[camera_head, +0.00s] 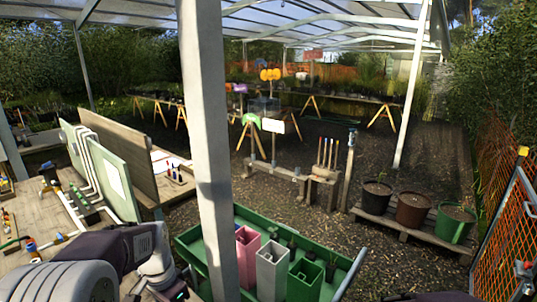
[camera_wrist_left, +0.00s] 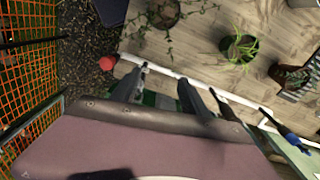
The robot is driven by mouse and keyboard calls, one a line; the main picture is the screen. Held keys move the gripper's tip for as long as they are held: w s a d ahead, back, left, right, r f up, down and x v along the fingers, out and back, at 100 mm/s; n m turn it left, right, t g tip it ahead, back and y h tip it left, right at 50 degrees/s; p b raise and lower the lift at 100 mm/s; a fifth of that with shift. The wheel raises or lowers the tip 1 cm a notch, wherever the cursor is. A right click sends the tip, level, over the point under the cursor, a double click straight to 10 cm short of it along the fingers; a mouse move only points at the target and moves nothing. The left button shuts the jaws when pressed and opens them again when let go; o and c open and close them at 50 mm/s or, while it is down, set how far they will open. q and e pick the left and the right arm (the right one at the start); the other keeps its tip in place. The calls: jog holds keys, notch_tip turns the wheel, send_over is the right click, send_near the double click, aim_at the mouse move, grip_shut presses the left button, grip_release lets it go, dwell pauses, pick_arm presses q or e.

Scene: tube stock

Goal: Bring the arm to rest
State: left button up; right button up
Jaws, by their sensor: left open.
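My left arm (camera_head: 95,262) reaches in from the lower left of the head view, past the front of the wooden bench. My left gripper (camera_head: 182,286) hangs at its end, near the left edge of the green tray (camera_head: 190,241), partly cut off by the bottom edge. In the left wrist view the two grey fingers of the left gripper (camera_wrist_left: 164,88) stand apart with nothing held between them. A dark part at the bottom right of the head view seems to be my right arm (camera_head: 430,296); its gripper does not show.
A white post (camera_head: 208,130) rises close in front of the tray, which holds pink (camera_head: 247,255), white (camera_head: 271,270) and green (camera_head: 304,280) square pots. Panels and pipes stand on the bench (camera_head: 30,205) at left. Potted plants (camera_wrist_left: 238,48) and orange netting (camera_wrist_left: 30,85) show in the wrist view.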

pick_arm(q)
jog(key=s+d+f+n+t+b, duration=0.1)
jog(key=s+d+f+n+b, duration=0.1)
jog(key=s+d+f+n, duration=0.3)
jog(key=s+f+n, duration=0.1)
jog(key=s+f, duration=0.3)
jog(key=s, duration=0.3)
jog(key=shift+d+f, duration=0.15)
jog(key=shift+f, duration=0.25)
pick_arm(e)
jog(key=f, duration=0.3)
jog(key=shift+s+f, duration=0.15)
jog(key=shift+s, duration=0.25)
